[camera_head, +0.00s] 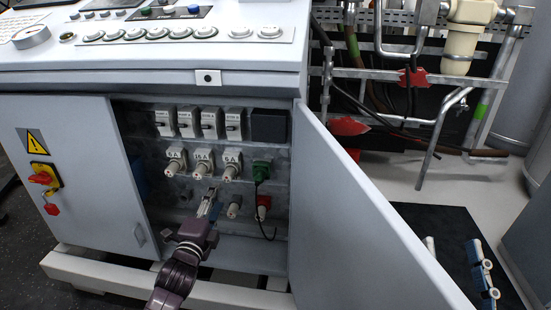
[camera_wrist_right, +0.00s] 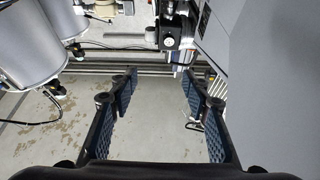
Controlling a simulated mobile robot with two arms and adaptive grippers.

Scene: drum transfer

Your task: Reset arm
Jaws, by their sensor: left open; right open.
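My left arm comes up from the bottom in the head view, and its left gripper (camera_head: 209,201) points into the open cabinet. The gripper is in front of the lower row of fuses and sockets. Its fingers look small and close to the panel; I cannot tell whether they touch it. My right gripper (camera_wrist_right: 158,88) shows in the right wrist view with its two dark, ridged fingers wide apart. Nothing is between them, only pale floor beyond.
Metal pipes (camera_head: 400,60) stand right. Large cylinders (camera_wrist_right: 42,50) stand left in the wrist view.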

